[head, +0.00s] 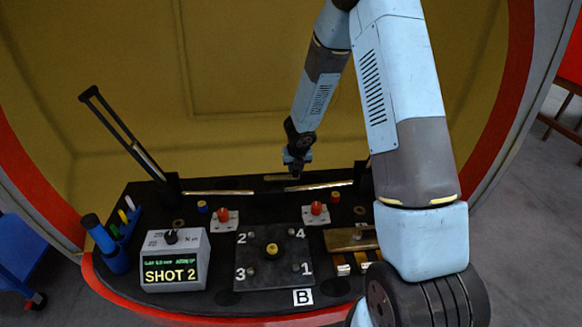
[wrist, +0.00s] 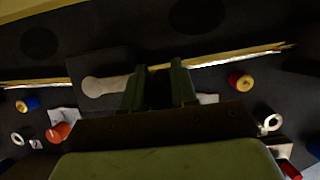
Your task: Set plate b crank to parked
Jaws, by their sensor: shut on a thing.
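In the head view my gripper (head: 296,172) hangs low at the back of the console, near the brass strips. In the wrist view its two dark green fingers (wrist: 160,88) stand a little apart, shut on a pale grey lever (wrist: 104,86) with a rounded end. The lever runs to the left of the fingers, and its gripped part is hidden. I cannot tell whether it is the plate b crank. A dark square plate (head: 262,275) marked 1, 2, 3 and 4 lies at the console's front middle, above a B label (head: 302,297). A yellow-topped hub (head: 272,249) stands at its centre.
A grey SHOT 2 box (head: 172,262) stands front left. Red knobs (head: 223,215) (head: 317,208) stand behind the plate. A tall black lever (head: 122,132) rises at the left. A brass block (head: 350,239) lies right of the plate, near my arm.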

